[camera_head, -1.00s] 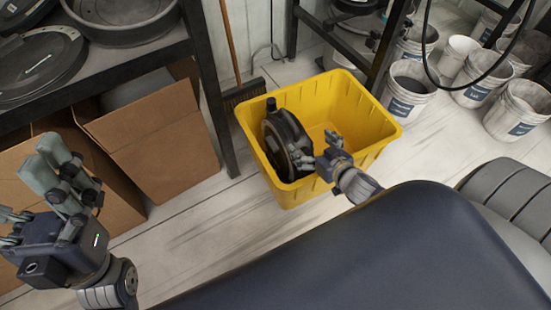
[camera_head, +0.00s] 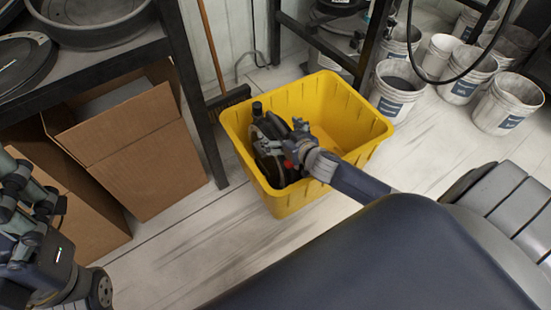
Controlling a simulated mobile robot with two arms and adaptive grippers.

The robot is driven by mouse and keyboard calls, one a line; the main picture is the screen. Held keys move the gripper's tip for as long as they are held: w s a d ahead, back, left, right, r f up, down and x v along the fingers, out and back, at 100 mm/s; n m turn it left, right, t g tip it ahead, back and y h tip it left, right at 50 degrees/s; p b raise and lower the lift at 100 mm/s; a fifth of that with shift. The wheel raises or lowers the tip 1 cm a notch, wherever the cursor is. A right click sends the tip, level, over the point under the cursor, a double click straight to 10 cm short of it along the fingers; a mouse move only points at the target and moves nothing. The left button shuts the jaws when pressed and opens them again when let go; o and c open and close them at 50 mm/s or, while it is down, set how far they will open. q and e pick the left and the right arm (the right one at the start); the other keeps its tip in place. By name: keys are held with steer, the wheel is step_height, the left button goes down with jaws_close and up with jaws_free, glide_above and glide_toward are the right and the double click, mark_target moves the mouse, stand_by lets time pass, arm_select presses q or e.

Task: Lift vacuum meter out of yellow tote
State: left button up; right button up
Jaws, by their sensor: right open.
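The yellow tote (camera_head: 360,118) stands on the floor in the middle of the head view. The black, round vacuum meter (camera_head: 268,128) stands on edge inside its left part, with a short dark spout at its top. My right gripper (camera_head: 290,140) reaches into the tote from the right and overlaps the meter's right face. It is open, and whether its fingers touch the meter cannot be told. It hides part of the meter. My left gripper (camera_head: 25,200) is at the left edge, partly cut off, away from the tote; its finger opening is unclear.
Cardboard boxes (camera_head: 135,150) stand under a dark shelf (camera_head: 110,60) on the left. A broom (camera_head: 227,100) leans behind the tote. White buckets (camera_head: 397,90) stand at the back right. The floor in front of the tote is clear.

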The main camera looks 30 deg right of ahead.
steer(key=shift+w+f, duration=0.1)
steer(key=shift+w, duration=0.25)
steer(key=c, duration=1.8)
steer(key=shift+w+r, duration=0.15)
steer(key=shift+r, duration=0.1)
steer(key=c, duration=0.4)
steer(key=shift+o, duration=0.2)
